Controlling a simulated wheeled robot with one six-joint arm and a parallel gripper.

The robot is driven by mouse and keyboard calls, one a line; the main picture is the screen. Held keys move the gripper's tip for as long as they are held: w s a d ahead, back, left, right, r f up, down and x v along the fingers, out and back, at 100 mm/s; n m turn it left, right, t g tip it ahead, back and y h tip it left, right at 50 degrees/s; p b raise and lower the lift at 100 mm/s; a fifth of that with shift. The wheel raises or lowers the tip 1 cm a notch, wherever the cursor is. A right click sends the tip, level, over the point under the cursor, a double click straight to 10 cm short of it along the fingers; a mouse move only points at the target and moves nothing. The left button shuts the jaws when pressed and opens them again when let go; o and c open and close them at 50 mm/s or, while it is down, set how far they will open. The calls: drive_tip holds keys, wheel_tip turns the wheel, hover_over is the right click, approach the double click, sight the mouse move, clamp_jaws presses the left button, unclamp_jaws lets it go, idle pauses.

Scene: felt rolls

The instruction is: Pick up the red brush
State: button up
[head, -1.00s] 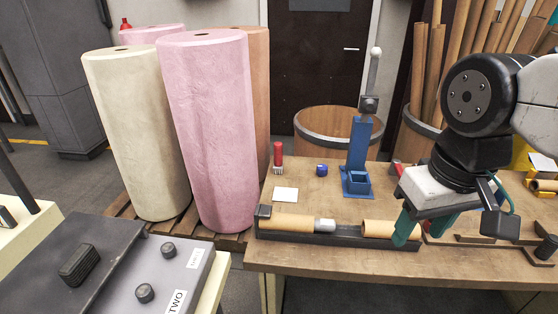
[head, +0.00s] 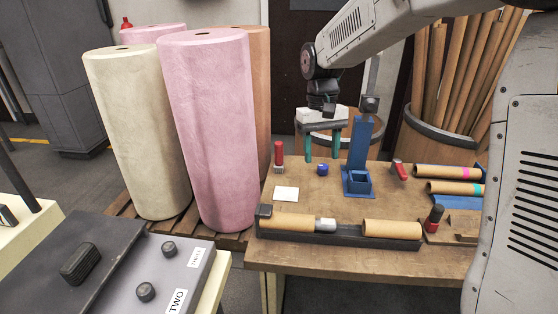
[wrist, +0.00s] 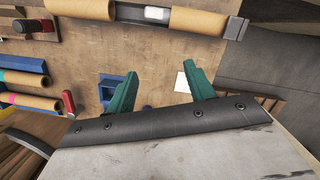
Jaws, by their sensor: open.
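The red brush (head: 279,155) stands upright on the wooden table near its left back edge in the head view, with its pale bristle end down. I cannot make it out in the wrist view. My gripper (head: 322,156) is open and empty, its two green fingers pointing down. It appears to the right of the brush, apart from it, above the back part of the table. In the wrist view my gripper (wrist: 160,92) shows its fingers spread wide over the table.
A white card (head: 286,194) lies in front of the brush. A small blue object (head: 322,169) and a blue stand (head: 358,158) are to its right. A black holder with cardboard tubes (head: 391,229) runs along the front. Tall felt rolls (head: 208,130) stand left.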

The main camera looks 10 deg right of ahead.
approach(279, 152)
drive_tip(key=s+d+f, duration=0.1)
drive_tip(key=s+f, duration=0.5)
drive_tip(key=shift+m+t, duration=0.4)
drive_tip(key=shift+t, duration=0.3)
drive_tip(key=w, duration=0.5)
drive_tip(key=shift+a+r, duration=0.15)
drive_tip(key=shift+a, duration=0.25)
drive_tip(key=r, duration=0.1)
drive_tip(key=w+r, duration=0.1)
drive_tip(key=shift+w+a+r+t, duration=0.15)
drive_tip(key=shift+w+r+t, duration=0.15)
drive_tip(key=shift+w+r, duration=0.05)
drive_tip(key=f, duration=0.5)
drive_tip(key=s+f, duration=0.1)
drive_tip(key=f, duration=0.1)
drive_tip(key=shift+d+f, duration=0.25)
drive_tip(key=shift+f, duration=0.15)
drive_tip(key=shift+c, duration=0.3)
drive_tip(key=c, duration=1.1)
drive_tip(key=shift+w+r, duration=0.1)
